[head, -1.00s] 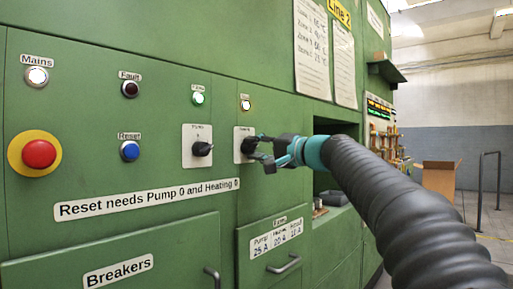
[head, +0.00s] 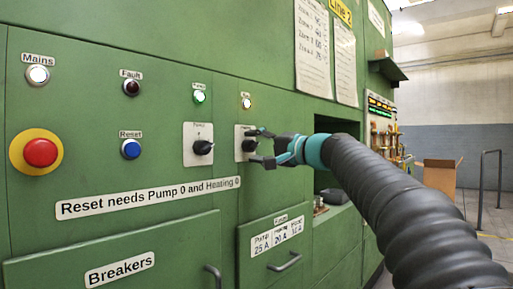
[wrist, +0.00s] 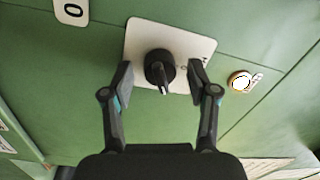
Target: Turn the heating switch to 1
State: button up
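The heating switch is a black rotary knob (head: 248,146) on a white plate in the head view, right of the pump switch (head: 202,147). In the wrist view the knob (wrist: 160,68) stands in the middle, and its grip bar points down the picture. The plate's markings are too small to read. My gripper (head: 263,146) is open in front of the switch. In the wrist view its two fingers (wrist: 161,75) stand apart on either side of the knob, with a visible gap on each side. The lamp (head: 246,103) above the switch is lit.
The pump lamp (head: 199,97) glows green. A red emergency button (head: 40,153), a blue reset button (head: 130,149) and a dark fault lamp (head: 131,87) are to the left. An open recess (head: 337,126) lies to the right.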

jog(key=v, duration=1.2)
jog(key=shift+f, duration=0.1)
